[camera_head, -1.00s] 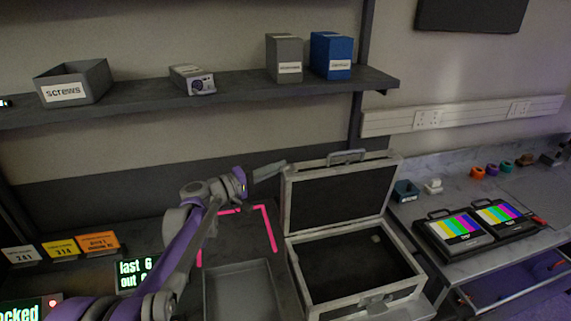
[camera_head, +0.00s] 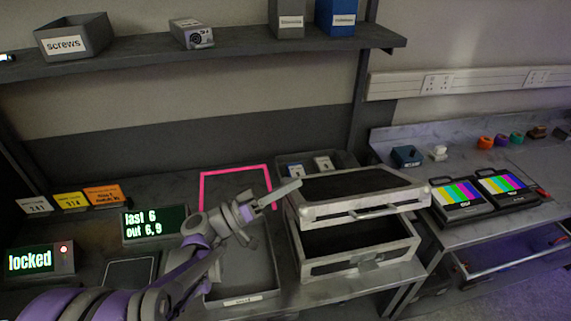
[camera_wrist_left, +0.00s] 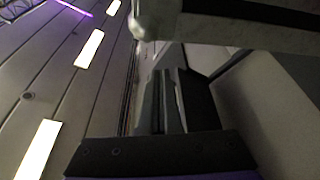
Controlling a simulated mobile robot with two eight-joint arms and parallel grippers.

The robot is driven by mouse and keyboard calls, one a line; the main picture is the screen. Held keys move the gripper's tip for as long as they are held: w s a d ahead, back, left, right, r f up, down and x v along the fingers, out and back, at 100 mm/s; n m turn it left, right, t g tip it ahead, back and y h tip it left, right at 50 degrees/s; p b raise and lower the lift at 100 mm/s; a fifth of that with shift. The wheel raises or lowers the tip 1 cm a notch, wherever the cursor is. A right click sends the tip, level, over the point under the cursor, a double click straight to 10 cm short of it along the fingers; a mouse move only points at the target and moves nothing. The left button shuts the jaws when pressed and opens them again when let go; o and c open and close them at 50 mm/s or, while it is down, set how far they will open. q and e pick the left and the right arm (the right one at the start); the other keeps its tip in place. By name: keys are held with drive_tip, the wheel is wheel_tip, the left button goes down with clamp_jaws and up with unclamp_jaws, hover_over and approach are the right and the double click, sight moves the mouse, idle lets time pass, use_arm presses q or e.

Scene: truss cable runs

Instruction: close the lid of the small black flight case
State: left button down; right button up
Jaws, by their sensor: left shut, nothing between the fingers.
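The small black flight case stands on the right part of the bench. Its lid (camera_head: 358,187) is partly lowered, about level, with a clear gap above the dark open base (camera_head: 340,246). The base has a pale metal rim and a handle on its front. My left gripper (camera_head: 293,188) is shut and empty, with its fingertips at the left edge of the lid; I cannot tell whether they touch it. In the left wrist view the closed fingers (camera_wrist_left: 165,100) point up beneath a pale-edged dark panel, likely the lid. My right gripper is not in view.
A grey tray (camera_head: 243,297) lies left of the case, below a pink marked outline (camera_head: 203,190). A bin with small items (camera_head: 292,172) stands behind the case. Two colour-bar monitors (camera_head: 460,197) stand to the right. A shelf (camera_head: 240,57) runs above.

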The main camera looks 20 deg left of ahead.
sight(300, 221)
use_arm(q)
drive_tip(key=s+d+f+m+b, duration=0.1)
drive_tip(key=f, duration=0.1)
drive_tip(key=s+d+f+m+h+b, duration=0.1)
drive_tip(key=s+f+m, duration=0.1)
drive_tip(key=s+f+m+g+b, duration=0.1)
drive_tip(key=f, duration=0.1)
drive_tip(key=shift+s+d+f+m, duration=0.25)
drive_tip(key=shift+s+d+m, duration=0.05)
drive_tip(key=shift+d+m, duration=0.1)
wheel_tip(300, 221, down, 7)
drive_tip(key=s+d+m+g+h+b, duration=0.1)
drive_tip(key=s+m+b, duration=0.1)
drive_tip(key=b, duration=0.3)
drive_tip(key=shift+s+d+m+b, duration=0.3)
drive_tip(key=shift+s+d+m, duration=0.1)
drive_tip(key=shift+m, duration=0.3)
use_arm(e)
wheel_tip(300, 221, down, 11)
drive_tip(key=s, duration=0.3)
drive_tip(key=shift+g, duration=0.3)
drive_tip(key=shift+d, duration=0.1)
